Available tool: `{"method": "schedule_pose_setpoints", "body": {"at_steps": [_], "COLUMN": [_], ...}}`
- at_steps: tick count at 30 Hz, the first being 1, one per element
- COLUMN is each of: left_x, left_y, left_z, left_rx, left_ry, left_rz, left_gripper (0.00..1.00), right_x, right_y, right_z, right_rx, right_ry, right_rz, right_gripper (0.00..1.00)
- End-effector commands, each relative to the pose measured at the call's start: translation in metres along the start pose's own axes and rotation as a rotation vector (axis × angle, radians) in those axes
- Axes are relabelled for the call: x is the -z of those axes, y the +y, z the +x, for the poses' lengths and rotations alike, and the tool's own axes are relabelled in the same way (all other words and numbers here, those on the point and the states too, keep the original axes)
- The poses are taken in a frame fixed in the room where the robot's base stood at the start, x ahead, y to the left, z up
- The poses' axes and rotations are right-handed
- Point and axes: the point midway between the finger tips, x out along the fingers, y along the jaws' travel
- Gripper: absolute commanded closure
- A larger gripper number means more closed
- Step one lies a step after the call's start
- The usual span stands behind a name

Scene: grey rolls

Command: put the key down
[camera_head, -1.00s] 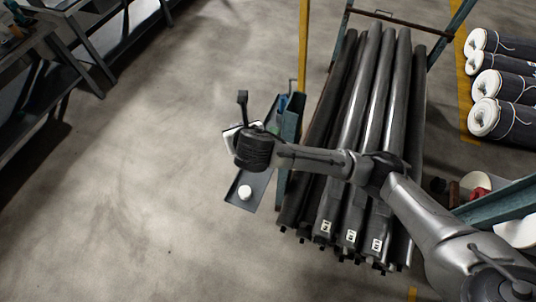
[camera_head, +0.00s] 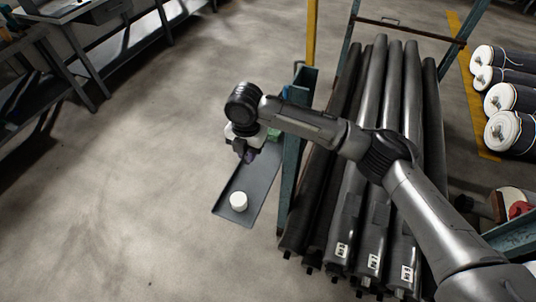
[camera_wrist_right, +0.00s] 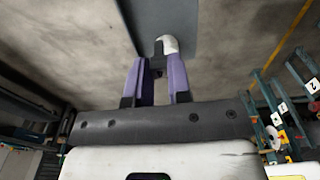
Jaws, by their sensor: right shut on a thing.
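My right gripper (camera_head: 245,155) is over the far part of a narrow grey tray (camera_head: 262,182), pointing downward. In the right wrist view its two purple fingers (camera_wrist_right: 159,72) are closed on a small dark piece (camera_wrist_right: 157,64), which I take to be the key; its shape is mostly hidden. In the head view the key is too small to make out. A white round pot (camera_head: 238,202) stands at the near end of the tray. In the right wrist view the pot (camera_wrist_right: 168,44) shows just beyond the fingertips. My left gripper is not in view.
Long dark rolls (camera_head: 370,150) lie on a rack with a teal post (camera_head: 292,165) close to the right of the tray. A yellow post (camera_head: 312,35) stands behind. White-ended rolls (camera_head: 505,128) lie far right. The floor left of the tray is clear.

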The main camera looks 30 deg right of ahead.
Motion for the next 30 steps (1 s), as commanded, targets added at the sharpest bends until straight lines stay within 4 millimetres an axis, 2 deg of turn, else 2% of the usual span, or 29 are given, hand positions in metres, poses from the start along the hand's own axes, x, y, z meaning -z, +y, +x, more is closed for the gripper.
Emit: {"method": "schedule_pose_setpoints", "body": {"at_steps": [5,12,19,25,30], "left_x": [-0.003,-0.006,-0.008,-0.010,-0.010], "left_y": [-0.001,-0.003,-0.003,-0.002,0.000], "left_z": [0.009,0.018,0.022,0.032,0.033], "left_rx": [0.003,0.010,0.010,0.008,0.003], "left_ry": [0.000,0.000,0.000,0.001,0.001], "left_rz": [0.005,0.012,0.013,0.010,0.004], "left_gripper": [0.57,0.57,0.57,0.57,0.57], "right_x": [-0.002,-0.004,-0.005,-0.006,-0.007], "right_y": [-0.001,-0.002,-0.001,-0.002,-0.001], "right_z": [0.015,0.049,0.065,0.095,0.102], "right_rx": [0.001,0.001,0.000,0.001,-0.002], "right_ry": [0.012,0.012,0.012,0.011,0.010], "right_rz": [0.014,0.013,0.012,0.012,0.012], "right_gripper": [0.97,0.97,0.97,0.97,0.97]}}
